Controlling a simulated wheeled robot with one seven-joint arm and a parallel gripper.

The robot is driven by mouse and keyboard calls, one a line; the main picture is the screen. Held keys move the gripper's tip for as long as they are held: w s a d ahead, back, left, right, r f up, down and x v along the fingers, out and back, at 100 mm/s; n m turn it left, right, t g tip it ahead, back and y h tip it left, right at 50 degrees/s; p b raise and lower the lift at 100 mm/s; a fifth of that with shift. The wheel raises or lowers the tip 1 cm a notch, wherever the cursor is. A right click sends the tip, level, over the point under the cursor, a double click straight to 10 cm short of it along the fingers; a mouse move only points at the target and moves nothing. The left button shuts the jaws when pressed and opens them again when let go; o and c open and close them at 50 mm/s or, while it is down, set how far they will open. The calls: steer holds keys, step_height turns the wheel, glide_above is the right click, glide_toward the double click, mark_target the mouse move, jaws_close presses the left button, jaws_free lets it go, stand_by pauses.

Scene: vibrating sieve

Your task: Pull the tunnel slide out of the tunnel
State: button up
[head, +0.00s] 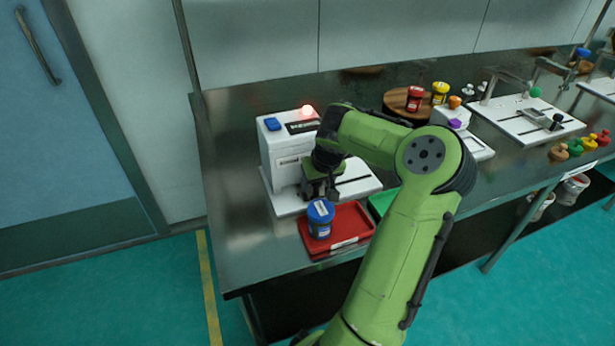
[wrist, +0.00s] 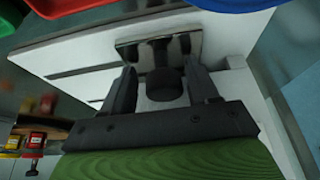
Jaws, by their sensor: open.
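The white machine (head: 283,150) stands on the bench with a flat white base reaching forward. My gripper (head: 320,190) is low over this base and covers its front part in the head view. In the wrist view, a shiny metal plate with a black round knob (wrist: 164,84) shows at the base; it appears to be the tunnel slide (wrist: 190,42). My open gripper (wrist: 163,90) has one finger on each side of the knob, with visible gaps. I cannot tell how far the slide sits inside the tunnel, whose opening is hidden.
A blue-lidded jar (head: 320,218) stands on a red tray (head: 350,228) just in front of my gripper. A green tray (head: 382,202) lies to its right. Behind, red and yellow jars stand on a round wooden stand (head: 397,102).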

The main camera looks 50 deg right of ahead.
steer(key=shift+s+d+p, duration=0.95)
steer(key=shift+s+d, duration=0.2)
steer(key=shift+d, duration=0.75)
steer(key=shift+s+d+p, duration=1)
steer(key=shift+s+d, duration=0.1)
steer(key=shift+d, duration=0.8)
steer(key=shift+s+d+p, duration=0.95)
steer(key=shift+s+d, duration=0.2)
steer(key=shift+d, duration=0.75)
steer(key=o, duration=0.8)
steer(key=shift+c, duration=0.2)
steer(key=p+v, duration=0.5)
steer(key=v, duration=0.4)
